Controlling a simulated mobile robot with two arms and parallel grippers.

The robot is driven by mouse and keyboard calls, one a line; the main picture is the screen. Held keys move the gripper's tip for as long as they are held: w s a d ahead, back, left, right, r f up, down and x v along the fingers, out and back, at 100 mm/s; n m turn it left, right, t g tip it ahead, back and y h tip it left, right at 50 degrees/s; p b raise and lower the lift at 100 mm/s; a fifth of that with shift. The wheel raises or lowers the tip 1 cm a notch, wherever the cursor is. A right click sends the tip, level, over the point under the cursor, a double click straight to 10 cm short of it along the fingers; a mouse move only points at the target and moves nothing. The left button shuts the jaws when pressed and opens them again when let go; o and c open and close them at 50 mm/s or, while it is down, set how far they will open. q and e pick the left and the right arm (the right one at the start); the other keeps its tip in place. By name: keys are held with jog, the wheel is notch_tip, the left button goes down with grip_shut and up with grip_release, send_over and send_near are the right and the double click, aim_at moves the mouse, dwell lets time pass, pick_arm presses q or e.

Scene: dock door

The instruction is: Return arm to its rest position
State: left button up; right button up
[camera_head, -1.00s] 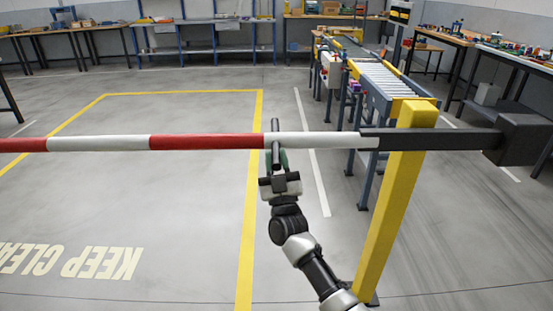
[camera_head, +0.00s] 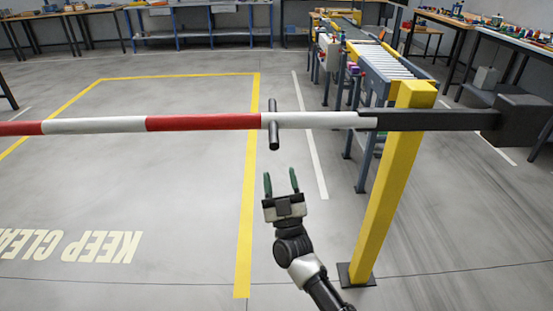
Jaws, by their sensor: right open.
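My right gripper (camera_head: 282,183) is in the lower middle of the head view, below the barrier arm. Its two green-tipped fingers are apart, with nothing between them. The red and white barrier arm (camera_head: 200,123) lies level across the view. A dark handle bar (camera_head: 273,125) crosses the barrier arm above my gripper, and a gap shows between them. My left gripper is not in view.
A yellow post (camera_head: 392,185) carries the barrier arm at the right, with a dark counterweight block (camera_head: 522,120) at its end. A roller conveyor (camera_head: 380,62) and workbenches (camera_head: 215,32) stand beyond. The floor marked KEEP CLEAR (camera_head: 75,245) is empty.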

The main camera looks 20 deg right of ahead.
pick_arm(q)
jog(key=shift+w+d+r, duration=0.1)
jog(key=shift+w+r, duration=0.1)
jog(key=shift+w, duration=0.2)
pick_arm(e)
jog(key=shift+s+f+y, duration=0.3)
jog(key=shift+s+f, duration=0.4)
jog(key=shift+s, duration=0.05)
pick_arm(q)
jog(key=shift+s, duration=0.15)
